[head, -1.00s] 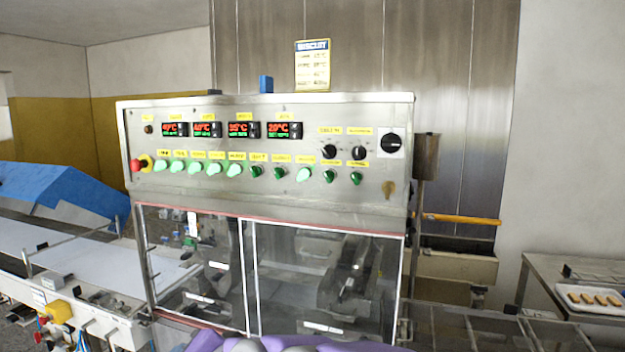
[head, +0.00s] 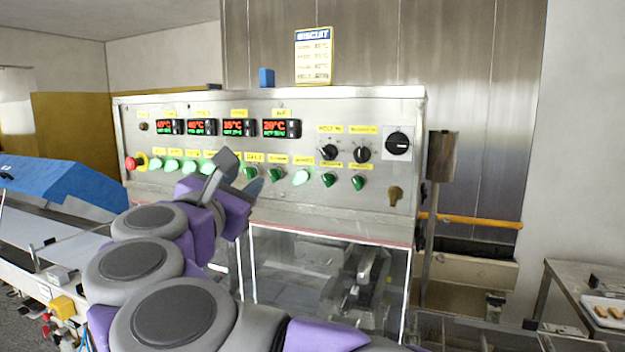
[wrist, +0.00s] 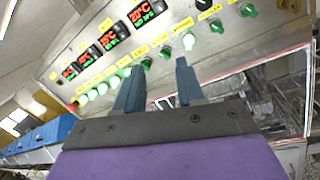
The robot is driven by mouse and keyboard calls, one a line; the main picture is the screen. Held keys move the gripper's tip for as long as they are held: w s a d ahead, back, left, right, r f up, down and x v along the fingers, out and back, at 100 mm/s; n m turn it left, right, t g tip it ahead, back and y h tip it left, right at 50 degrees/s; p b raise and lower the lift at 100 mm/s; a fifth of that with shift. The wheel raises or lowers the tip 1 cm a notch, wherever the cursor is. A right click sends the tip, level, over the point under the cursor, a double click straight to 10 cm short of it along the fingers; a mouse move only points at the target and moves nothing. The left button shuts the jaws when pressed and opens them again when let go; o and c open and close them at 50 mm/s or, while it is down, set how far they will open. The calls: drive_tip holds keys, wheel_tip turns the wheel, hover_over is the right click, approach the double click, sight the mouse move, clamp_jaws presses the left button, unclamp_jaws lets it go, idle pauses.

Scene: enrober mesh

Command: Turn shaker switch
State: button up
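The control panel (head: 230,195) carries a row of green switches. Several on the left are lit, partly behind my gripper. Two dark green switches (head: 250,172) (head: 277,175) sit right of them, then a lit one (head: 301,177) and two more dark ones. The yellow labels are too small to read, so I cannot tell which switch is the shaker's. My gripper (head: 240,177) is in front of the panel's lower middle, open and empty. In the wrist view, my gripper's (wrist: 160,67) two fingers point at the panel, and the two dark switches (wrist: 147,62) (wrist: 167,53) show between and beyond the fingertips.
A red emergency button (head: 133,163) is at the panel's left end. Black knobs (head: 361,154) and a key (head: 395,195) are at its right. Temperature displays (head: 238,128) sit above the switches. Glass doors (head: 320,275) lie below. A conveyor with a blue cover (head: 65,183) stands left.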

wheel_tip(320, 180, down, 4)
drive_tip(key=m+g+h, duration=0.2)
drive_tip(key=m, duration=0.1)
approach(296, 180)
drive_tip(key=x, duration=0.9)
drive_tip(key=shift+c, duration=0.4)
clamp_jaws()
